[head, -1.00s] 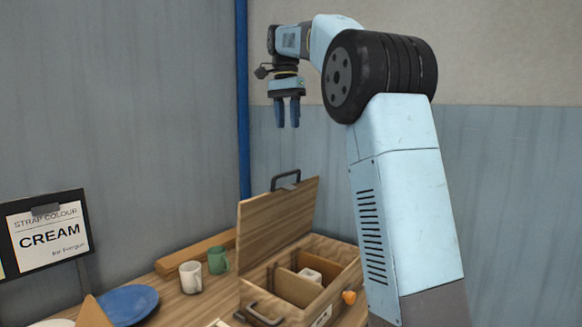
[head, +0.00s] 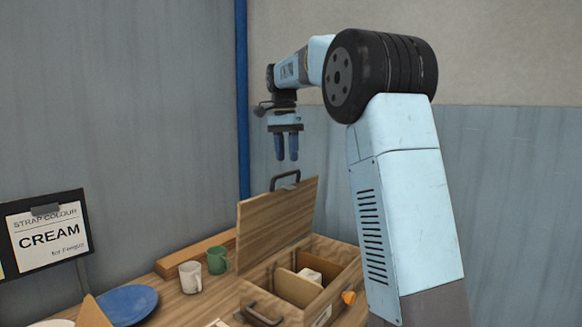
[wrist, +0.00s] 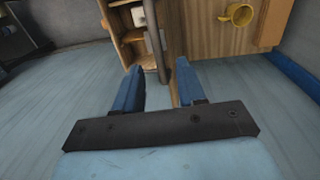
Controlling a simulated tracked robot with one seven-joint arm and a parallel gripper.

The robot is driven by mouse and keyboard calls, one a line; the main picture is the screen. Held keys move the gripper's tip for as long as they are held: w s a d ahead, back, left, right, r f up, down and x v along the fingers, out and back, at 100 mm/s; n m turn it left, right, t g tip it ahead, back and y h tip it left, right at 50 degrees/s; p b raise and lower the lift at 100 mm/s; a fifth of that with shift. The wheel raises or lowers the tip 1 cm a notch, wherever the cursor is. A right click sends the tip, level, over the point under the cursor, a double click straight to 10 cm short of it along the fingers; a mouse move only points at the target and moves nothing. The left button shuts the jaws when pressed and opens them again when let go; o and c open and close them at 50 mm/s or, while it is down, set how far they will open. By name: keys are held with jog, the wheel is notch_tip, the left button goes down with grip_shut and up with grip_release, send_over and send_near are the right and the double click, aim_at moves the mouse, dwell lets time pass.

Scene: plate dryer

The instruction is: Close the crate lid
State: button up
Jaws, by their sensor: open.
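The wooden crate (head: 337,302) stands on the table in the head view, with dividers inside. Its lid (head: 276,222) is open, tilted up at the crate's back left side. A dark handle (head: 285,178) sits on the lid's top edge. My gripper (head: 286,158) is open and empty, pointing down just above the handle and apart from it. In the wrist view, my gripper (wrist: 160,66) has its two blue fingers spread, and a dark bar, seemingly the lid handle (wrist: 155,45), shows beyond and between them. The crate's inside (wrist: 130,35) shows at the upper left there.
A white mug (head: 190,277) and a green mug (head: 217,260) stand left of the lid, before a wooden beam (head: 195,253). A yellow mug (wrist: 239,14) shows in the wrist view. A blue plate (head: 128,304) and a "CREAM" sign (head: 48,237) are further left.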

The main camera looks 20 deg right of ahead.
aim_at(291, 172)
jog(key=shift+s+d+f, duration=0.1)
jog(key=shift+f, duration=2)
grip_shut()
jog(key=shift+d, duration=0.4)
jog(key=shift+s+a, duration=0.1)
jog(key=shift+s, duration=0.05)
